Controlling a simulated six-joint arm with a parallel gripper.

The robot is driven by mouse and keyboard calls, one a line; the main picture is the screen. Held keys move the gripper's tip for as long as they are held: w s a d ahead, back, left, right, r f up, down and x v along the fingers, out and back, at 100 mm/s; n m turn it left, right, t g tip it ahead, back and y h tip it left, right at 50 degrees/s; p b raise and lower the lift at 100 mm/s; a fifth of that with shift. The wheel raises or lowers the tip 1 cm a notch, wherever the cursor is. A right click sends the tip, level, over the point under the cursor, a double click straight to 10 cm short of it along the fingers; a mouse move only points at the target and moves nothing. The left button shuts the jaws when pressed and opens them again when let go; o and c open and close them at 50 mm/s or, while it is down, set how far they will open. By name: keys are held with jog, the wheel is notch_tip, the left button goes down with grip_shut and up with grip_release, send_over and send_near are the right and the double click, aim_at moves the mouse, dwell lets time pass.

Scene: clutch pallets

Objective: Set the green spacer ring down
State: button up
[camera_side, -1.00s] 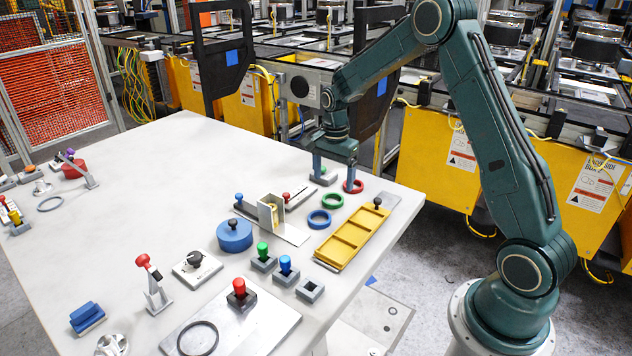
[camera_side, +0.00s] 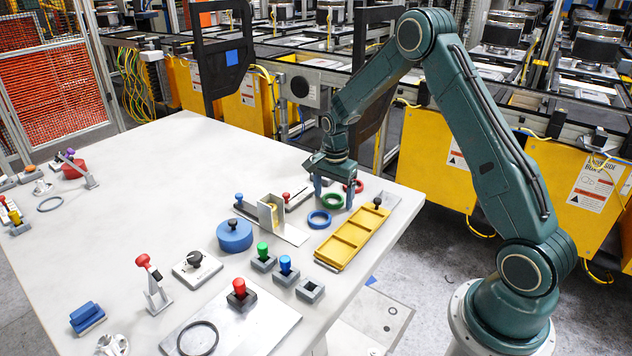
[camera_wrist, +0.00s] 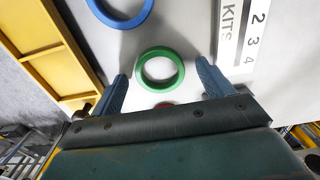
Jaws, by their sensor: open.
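The green spacer ring (camera_side: 332,208) lies flat on the pale table, partly hidden by my gripper in the side view. My gripper (camera_side: 333,197) is over it, fingers pointing down. In the wrist view, the green ring (camera_wrist: 160,50) lies between the spread fingers of my gripper (camera_wrist: 162,70), with a gap on each side. The jaws are open and hold nothing. The exact height of the fingertips above the table is hard to tell.
A blue ring (camera_side: 310,222) lies in front of the green one, and a red ring (camera_side: 359,186) lies behind. A yellow compartment tray (camera_side: 331,262) is to the right near the table edge. A metal plate with a block (camera_side: 270,212) stands to the left.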

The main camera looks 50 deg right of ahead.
dwell(0.4)
jog(key=c, duration=1.1)
jog(key=shift+r, duration=0.15)
jog(key=shift+c, duration=0.2)
notch_tip(320, 180, up, 20)
jog(key=shift+f, duration=0.25)
jog(key=shift+s+a+f+n, duration=0.15)
jog(key=shift+a+f+n, duration=1.45)
jog(key=shift+f+n, duration=1.05)
jog(key=shift+s+a+f+n, duration=0.1)
jog(key=shift+a+f+n, duration=1.7)
jog(key=shift+n, duration=1.5)
jog(key=shift+s+a+f+n, duration=0.15)
jog(key=shift+a+f+n, duration=1.25)
jog(key=shift+f+n, duration=1.3)
jog(key=shift+a+r+n, duration=0.1)
jog(key=shift+r+n, duration=0.15)
jog(key=shift+r, duration=0.05)
